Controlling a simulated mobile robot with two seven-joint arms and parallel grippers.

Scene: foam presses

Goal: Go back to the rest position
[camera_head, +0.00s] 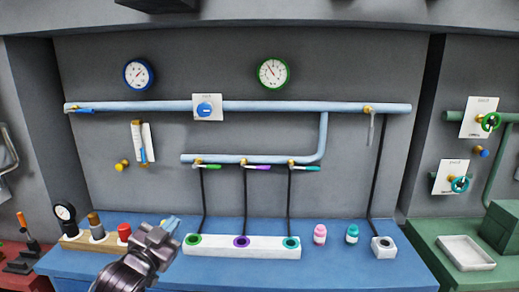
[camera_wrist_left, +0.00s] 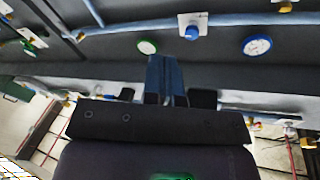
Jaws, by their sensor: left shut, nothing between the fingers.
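My left gripper (camera_head: 170,224) comes in from the lower left in the head view, over the blue bench (camera_head: 340,269). It is just left of the white block (camera_head: 216,246) with the green, purple and teal ringed holes, and it holds nothing. In the left wrist view its blue fingers (camera_wrist_left: 167,78) are together, with the wall and pipes beyond. The view there is turned over. My right gripper is not in view.
A wooden holder (camera_head: 80,240) is at the left. Pipes (camera_head: 260,107), a green-rimmed gauge (camera_head: 272,73) and a blue-rimmed gauge (camera_head: 138,75) are on the wall.

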